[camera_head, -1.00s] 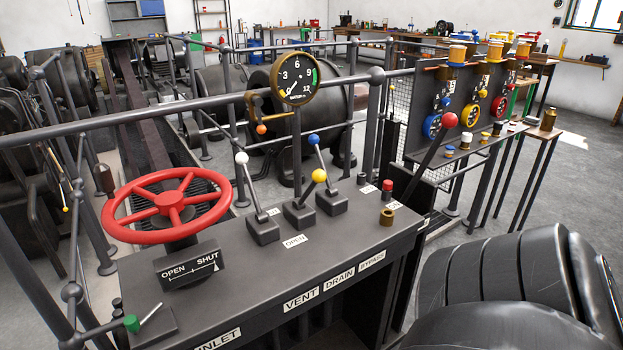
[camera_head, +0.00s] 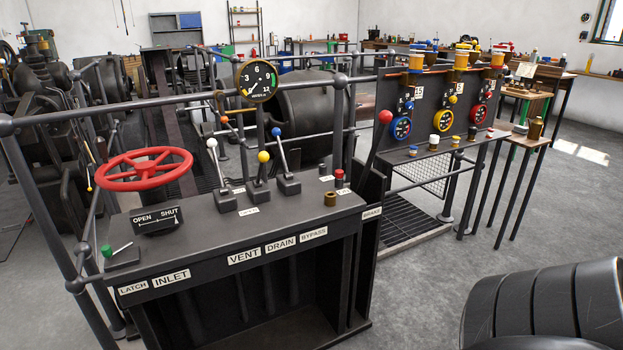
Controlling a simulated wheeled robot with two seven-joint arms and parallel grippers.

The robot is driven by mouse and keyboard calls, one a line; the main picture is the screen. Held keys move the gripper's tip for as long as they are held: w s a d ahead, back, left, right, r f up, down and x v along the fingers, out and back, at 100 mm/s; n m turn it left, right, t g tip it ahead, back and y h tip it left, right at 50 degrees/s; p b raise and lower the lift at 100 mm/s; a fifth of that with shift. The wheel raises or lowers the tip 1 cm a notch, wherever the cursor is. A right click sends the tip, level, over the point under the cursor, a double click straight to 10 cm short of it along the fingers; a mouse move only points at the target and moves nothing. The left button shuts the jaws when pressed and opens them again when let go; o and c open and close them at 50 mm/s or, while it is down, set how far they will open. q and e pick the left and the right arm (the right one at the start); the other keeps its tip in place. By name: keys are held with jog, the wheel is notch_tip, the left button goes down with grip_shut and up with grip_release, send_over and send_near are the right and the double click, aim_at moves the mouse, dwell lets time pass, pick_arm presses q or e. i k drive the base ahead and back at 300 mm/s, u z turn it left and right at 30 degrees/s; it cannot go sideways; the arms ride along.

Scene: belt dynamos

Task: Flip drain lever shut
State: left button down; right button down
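The drain lever with its yellow knob (camera_head: 263,157) stands in the middle of three levers on the dark control desk (camera_head: 305,203), above the DRAIN label (camera_head: 281,243). Its knob sits lower and nearer the front than the other two. A white-knobbed lever (camera_head: 212,143) stands left of it and a blue-knobbed lever (camera_head: 276,132) right of it, both leaning back. Neither of my grippers is in view.
A red handwheel (camera_head: 145,169) and a green-knobbed latch (camera_head: 107,251) are at the desk's left. A red-knobbed brake lever (camera_head: 385,116) rises at its right, near a gauge panel (camera_head: 430,110). A railing (camera_head: 180,100) and pressure dial (camera_head: 258,81) stand behind. Floor before the desk's right is clear.

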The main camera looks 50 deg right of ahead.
aim_at(263, 157)
jog(key=z, duration=0.7)
